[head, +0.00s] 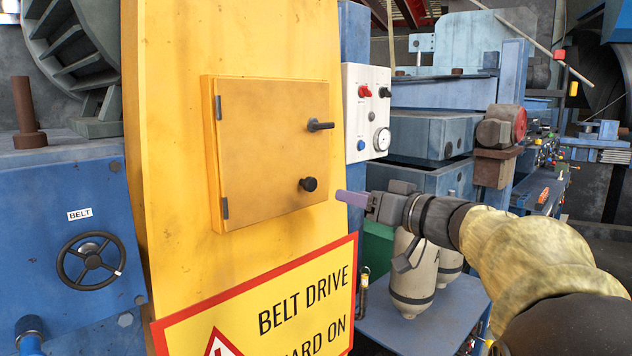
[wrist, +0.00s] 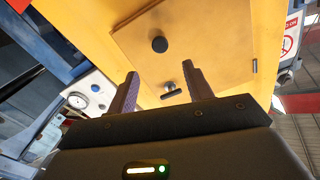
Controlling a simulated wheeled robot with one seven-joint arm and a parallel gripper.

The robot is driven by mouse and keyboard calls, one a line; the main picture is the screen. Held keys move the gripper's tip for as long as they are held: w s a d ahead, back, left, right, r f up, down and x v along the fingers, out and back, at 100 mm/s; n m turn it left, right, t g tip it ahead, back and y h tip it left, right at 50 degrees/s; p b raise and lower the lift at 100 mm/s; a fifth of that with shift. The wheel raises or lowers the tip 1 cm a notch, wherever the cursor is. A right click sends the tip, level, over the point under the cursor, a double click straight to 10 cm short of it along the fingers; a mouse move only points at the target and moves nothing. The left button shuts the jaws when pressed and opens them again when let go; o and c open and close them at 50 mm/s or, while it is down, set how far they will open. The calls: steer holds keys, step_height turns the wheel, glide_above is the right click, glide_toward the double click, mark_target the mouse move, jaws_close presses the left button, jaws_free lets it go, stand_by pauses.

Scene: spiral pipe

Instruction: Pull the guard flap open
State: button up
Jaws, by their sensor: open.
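The guard flap (head: 265,150) is a square yellow door on the tall yellow guard (head: 170,120). It lies closed, with dark hinges on its left edge in the head view. A black T-handle latch (head: 320,125) sits near its right edge, above a round black knob (head: 308,184). My gripper (head: 353,198) is just right of the flap, at about the knob's height in the head view, apart from it. In the wrist view my gripper (wrist: 159,72) is open and empty, facing the flap (wrist: 210,45). The knob (wrist: 159,44) and latch (wrist: 170,91) appear between the finger lines, beyond the fingertips.
A white control box (head: 367,112) with knobs and a gauge stands right of the flap. A red-bordered belt drive sign (head: 290,305) is below it. A blue machine with a handwheel (head: 91,260) is at left. Grey canisters (head: 413,275) stand under my arm.

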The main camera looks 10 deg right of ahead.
mark_target(313, 185)
steer(key=p+x, duration=0.3)
steer(key=x, duration=0.8)
steer(key=shift+w+a, duration=0.1)
steer(key=shift+w, duration=0.2)
jaws_close()
